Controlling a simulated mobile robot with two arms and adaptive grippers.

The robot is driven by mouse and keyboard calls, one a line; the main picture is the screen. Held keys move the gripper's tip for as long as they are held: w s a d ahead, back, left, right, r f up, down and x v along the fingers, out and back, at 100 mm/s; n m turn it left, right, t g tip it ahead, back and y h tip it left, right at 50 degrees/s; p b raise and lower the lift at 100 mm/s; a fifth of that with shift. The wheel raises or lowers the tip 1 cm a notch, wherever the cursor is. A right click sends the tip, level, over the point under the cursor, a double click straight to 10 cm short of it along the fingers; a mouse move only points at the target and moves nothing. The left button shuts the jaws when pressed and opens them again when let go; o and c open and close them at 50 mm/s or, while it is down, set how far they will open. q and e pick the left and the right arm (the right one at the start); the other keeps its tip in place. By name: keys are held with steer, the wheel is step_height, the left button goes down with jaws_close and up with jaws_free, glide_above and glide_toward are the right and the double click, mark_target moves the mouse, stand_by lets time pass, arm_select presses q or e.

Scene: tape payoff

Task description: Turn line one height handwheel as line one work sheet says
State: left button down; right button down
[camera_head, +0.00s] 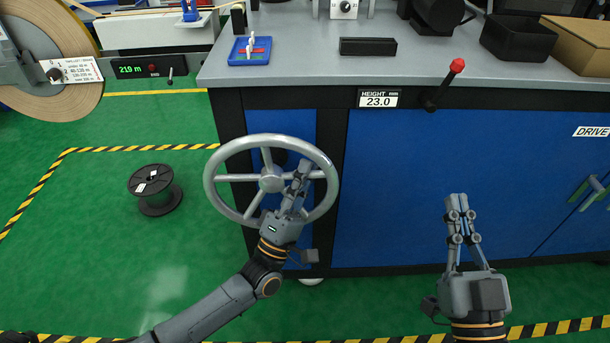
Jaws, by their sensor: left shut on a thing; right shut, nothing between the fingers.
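The height handwheel (218,164) is a large grey spoked wheel on the front of the blue cabinet. My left gripper (303,168) is shut on the handwheel at its right side, near the rim; the exact contact is partly hidden by the fingers. The height display (378,98) on the bench edge above right of the wheel reads 23.0. My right gripper (457,199) is shut and empty, in front of the cabinet to the right, apart from everything. I cannot make out the line one work sheet in this view.
A red-tipped lever (457,66) sticks out right of the display. A black spool (155,188) stands on the green floor at left. A large tape roll (60,100) and a 219 m counter (142,68) are upper left.

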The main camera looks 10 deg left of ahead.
arm_select(q)
steer(key=c, duration=1.3)
jaws_free()
steer(key=shift+c, duration=0.2)
steer(key=shift+f, duration=0.1)
steer(key=v, duration=1.2)
steer(key=shift+a, duration=0.1)
